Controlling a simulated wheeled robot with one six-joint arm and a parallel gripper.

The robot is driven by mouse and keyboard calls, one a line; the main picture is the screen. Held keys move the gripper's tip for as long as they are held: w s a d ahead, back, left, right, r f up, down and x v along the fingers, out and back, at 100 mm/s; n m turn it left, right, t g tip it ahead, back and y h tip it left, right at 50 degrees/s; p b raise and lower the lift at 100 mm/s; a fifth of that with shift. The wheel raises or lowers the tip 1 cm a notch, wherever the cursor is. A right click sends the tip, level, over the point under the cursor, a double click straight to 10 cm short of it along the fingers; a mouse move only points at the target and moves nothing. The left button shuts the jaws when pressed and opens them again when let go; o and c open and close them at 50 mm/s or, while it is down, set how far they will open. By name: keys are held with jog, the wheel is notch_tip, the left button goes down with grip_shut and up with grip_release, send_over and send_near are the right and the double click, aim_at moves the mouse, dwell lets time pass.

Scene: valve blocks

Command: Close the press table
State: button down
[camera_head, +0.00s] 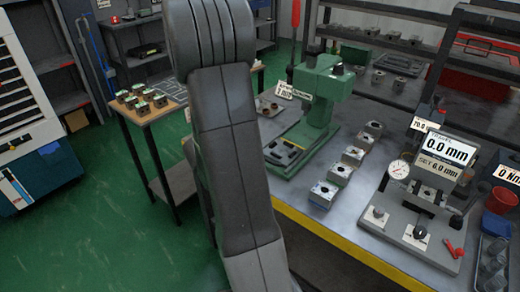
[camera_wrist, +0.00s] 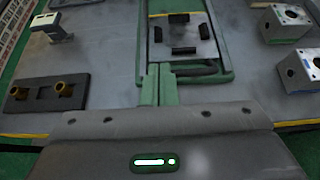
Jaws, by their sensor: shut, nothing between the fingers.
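My arm hides the gripper in the head view.
Several metal valve blocks (camera_head: 340,174) stand in a row right of the press. A gauge fixture (camera_head: 425,195) reading 0.0 mm is farther right. In the wrist view a black holder with brass fittings (camera_wrist: 45,92) is at left and valve blocks (camera_wrist: 300,70) at right.

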aim_at(272, 148)
jog(key=x, duration=0.9)
jog(key=shift+w+d+f, duration=0.1)
jog(key=shift+d, duration=0.15)
jog(key=w+d+b, duration=0.1)
jog(key=w+d, duration=0.2)
jog(key=w, duration=0.1)
jog(key=w+d+b, duration=0.1)
jog(key=w+d, duration=0.1)
jog(key=w, duration=0.2)
jog(key=w+d+b, duration=0.1)
jog(key=w+d, duration=0.2)
jog(key=w, duration=0.1)
jog(key=shift+d+b, duration=0.3)
jog(key=shift+d, duration=0.05)
